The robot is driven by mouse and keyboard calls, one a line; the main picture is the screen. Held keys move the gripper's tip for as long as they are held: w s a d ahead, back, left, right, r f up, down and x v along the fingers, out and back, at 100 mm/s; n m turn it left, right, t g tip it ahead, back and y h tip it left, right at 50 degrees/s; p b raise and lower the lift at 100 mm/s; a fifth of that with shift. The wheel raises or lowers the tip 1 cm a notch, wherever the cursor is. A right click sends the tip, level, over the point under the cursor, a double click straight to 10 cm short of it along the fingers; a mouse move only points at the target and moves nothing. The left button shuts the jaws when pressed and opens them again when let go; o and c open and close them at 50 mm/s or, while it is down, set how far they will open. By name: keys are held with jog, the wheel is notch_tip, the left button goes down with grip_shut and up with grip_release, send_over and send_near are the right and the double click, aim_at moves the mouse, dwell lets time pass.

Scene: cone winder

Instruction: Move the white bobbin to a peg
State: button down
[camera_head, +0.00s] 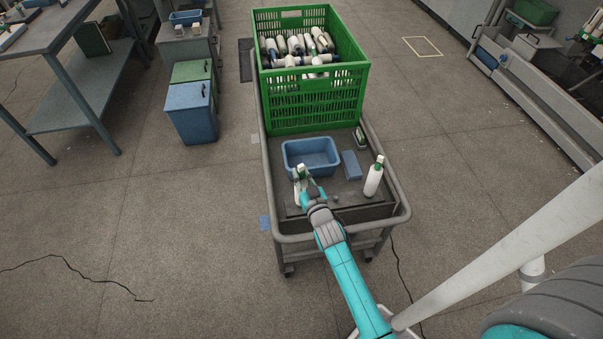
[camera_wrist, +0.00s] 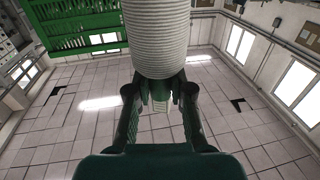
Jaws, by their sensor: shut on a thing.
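A white bobbin (camera_head: 298,190) stands roughly upright at the front left of the cart's tray, partly hidden by my gripper. My gripper (camera_head: 306,186) is shut on it. In the wrist view the ribbed white bobbin (camera_wrist: 157,40) fills the top centre, and the two dark green fingers (camera_wrist: 160,92) close around its narrow near end. I cannot make out a peg clearly.
The grey cart (camera_head: 402,212) has a raised rim. On it are a blue bin (camera_head: 311,168), a blue block (camera_head: 351,165) and a green crate (camera_head: 310,118) holding several bobbins. A grey table (camera_head: 75,75) and a blue cabinet (camera_head: 190,115) stand left. Open floor surrounds the cart.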

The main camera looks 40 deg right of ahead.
jog(key=shift+f, duration=0.6)
dwell(0.6)
jog(key=c, duration=1)
grip_release()
jog(key=shift+o, duration=0.2)
jog(key=shift+s, duration=0.1)
jog(key=v, duration=1.2)
